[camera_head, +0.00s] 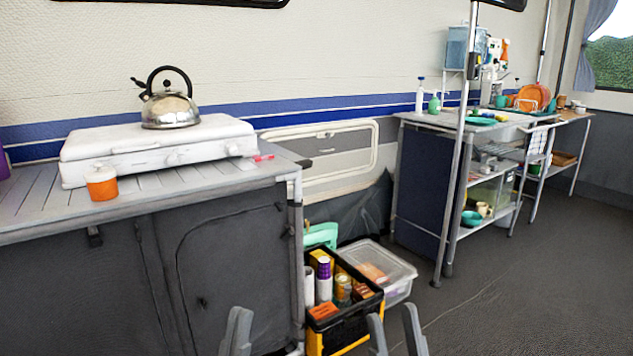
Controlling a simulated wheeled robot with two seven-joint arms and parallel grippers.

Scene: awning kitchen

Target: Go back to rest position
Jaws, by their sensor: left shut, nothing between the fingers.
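My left gripper (237,332) is at the bottom edge in the head view, in front of the grey cabinet. Its fingers are together, with nothing seen between them. My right gripper (395,331) is also at the bottom edge, further right, in front of the dark floor. Its two fingers stand apart with an empty gap. Only the fingertips of both grippers show; the arms are out of view.
A kettle (170,105) stands on a white stove (160,148) on the left counter, beside an orange jar (101,183). A black crate (362,318) of groceries and a clear bin (399,279) are on the floor. Open floor (540,290) lies right.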

